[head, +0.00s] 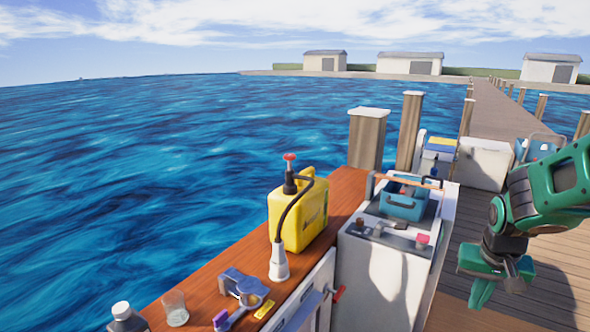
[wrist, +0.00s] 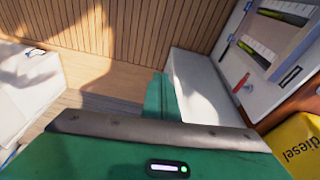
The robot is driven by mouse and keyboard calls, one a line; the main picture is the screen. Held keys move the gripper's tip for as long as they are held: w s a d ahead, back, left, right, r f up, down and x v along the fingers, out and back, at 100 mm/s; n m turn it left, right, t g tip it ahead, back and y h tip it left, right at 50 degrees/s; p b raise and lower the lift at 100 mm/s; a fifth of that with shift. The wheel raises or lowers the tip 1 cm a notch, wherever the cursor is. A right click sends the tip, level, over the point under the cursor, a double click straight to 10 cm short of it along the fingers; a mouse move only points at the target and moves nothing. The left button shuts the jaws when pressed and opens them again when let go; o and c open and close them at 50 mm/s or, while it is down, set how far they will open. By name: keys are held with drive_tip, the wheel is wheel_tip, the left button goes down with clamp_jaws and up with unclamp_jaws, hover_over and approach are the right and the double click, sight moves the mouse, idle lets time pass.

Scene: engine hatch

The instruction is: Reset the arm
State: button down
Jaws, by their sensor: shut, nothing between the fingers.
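My green arm reaches in from the right edge of the head view, bent downward. My gripper (head: 482,296) hangs with its fingers pointing down over the wooden dock planks, to the right of the white engine box (head: 385,275). Its fingers are together with nothing between them. In the wrist view my gripper (wrist: 160,88) shows as a green finger shape beyond the grey edge of the wrist, above the deck. It touches nothing that I can see.
A yellow diesel can (head: 305,212) with a hose and pump stands on the wooden counter (head: 336,205). A glass (head: 175,307), a dark bottle (head: 127,318) and a blue-grey tool (head: 243,285) are nearer. A teal toolbox (head: 403,203) sits on the engine box. Dock planks (head: 548,300) are clear.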

drive_tip(key=s+r+g, duration=0.1)
drive_tip(key=s+r, duration=0.2)
drive_tip(key=s, duration=0.7)
drive_tip(key=s+r+m+g+y, duration=0.1)
drive_tip(key=s+r, duration=0.2)
drive_tip(key=s, duration=0.7)
drive_tip(key=shift+s+a+y, duration=0.15)
drive_tip(key=shift+s+y, duration=0.05)
drive_tip(key=shift+y, duration=0.1)
drive_tip(key=shift+r, duration=0.1)
drive_tip(key=shift+w+f, duration=0.25)
drive_tip(key=shift+w, duration=0.4)
